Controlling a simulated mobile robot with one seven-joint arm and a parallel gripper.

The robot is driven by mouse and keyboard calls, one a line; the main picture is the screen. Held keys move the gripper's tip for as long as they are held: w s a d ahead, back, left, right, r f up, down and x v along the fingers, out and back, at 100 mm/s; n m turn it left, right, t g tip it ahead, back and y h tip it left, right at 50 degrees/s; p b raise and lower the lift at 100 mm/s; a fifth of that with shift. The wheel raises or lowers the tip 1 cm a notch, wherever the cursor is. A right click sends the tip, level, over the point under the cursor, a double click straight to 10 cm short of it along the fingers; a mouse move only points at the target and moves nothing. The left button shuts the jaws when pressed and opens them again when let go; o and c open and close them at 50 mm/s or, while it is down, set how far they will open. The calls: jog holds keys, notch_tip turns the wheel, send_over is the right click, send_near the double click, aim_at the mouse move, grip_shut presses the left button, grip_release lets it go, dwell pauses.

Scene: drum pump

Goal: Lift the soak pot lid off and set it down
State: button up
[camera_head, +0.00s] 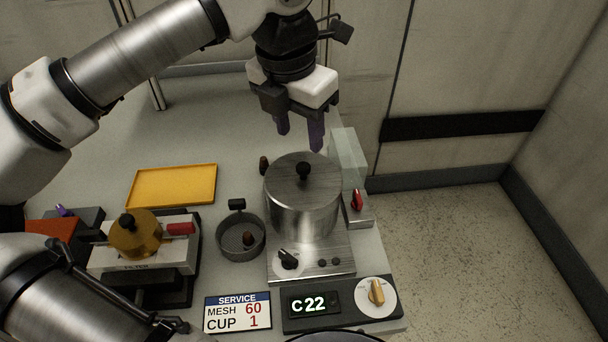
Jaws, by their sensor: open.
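The soak pot (300,213) is a silver metal cylinder standing on a steel base with a dial. Its round metal lid (285,172) sits on top, with a small black knob (303,170) at the middle. My gripper (299,138) hangs above the far side of the pot with its purple-tipped fingers pointing down. It is open and empty, apart from the knob.
A yellow tray (172,186) lies flat at the left, with clear table behind it. A round dark dish (241,239), a filter unit (143,257) with a brass cap, and a service sign (237,312) stand left of the pot. A clear panel (348,160) and red switch (356,201) are close on the right. A display reading C22 (312,303) is in front.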

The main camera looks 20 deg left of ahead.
aim_at(303, 165)
jog(key=f, duration=0.2)
jog(key=w+f+p, duration=0.1)
jog(key=f, duration=0.2)
jog(key=f+p, duration=0.1)
jog(key=f, duration=0.2)
jog(key=shift+w+d+f, duration=0.1)
jog(key=shift+w, duration=0.1)
grip_shut()
